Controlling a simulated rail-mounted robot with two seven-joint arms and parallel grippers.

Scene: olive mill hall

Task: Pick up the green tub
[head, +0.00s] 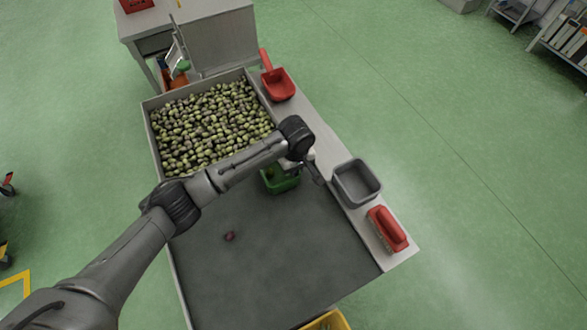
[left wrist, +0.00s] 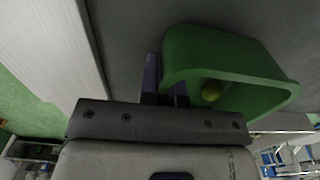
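The green tub (head: 281,183) stands at the right edge of the dark grey tabletop, just below the olive bin, partly covered by my left arm. It also shows in the left wrist view (left wrist: 225,60), open side toward the camera, with a yellow-green olive (left wrist: 212,90) inside. My left gripper (head: 291,167) is at the tub's rim. In the left wrist view its two purple fingers (left wrist: 165,88) are close together, with the tub's side wall between them. Whether the tub is off the surface is hard to tell. My right gripper is in neither view.
A shallow bin of olives (head: 150,125) adjoins the dark tabletop (head: 270,260). Along the right ledge are a red scoop (head: 279,85), a grey container (head: 357,183) and a red brush (head: 387,229). A small dark red object (head: 229,236) lies on the otherwise clear tabletop.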

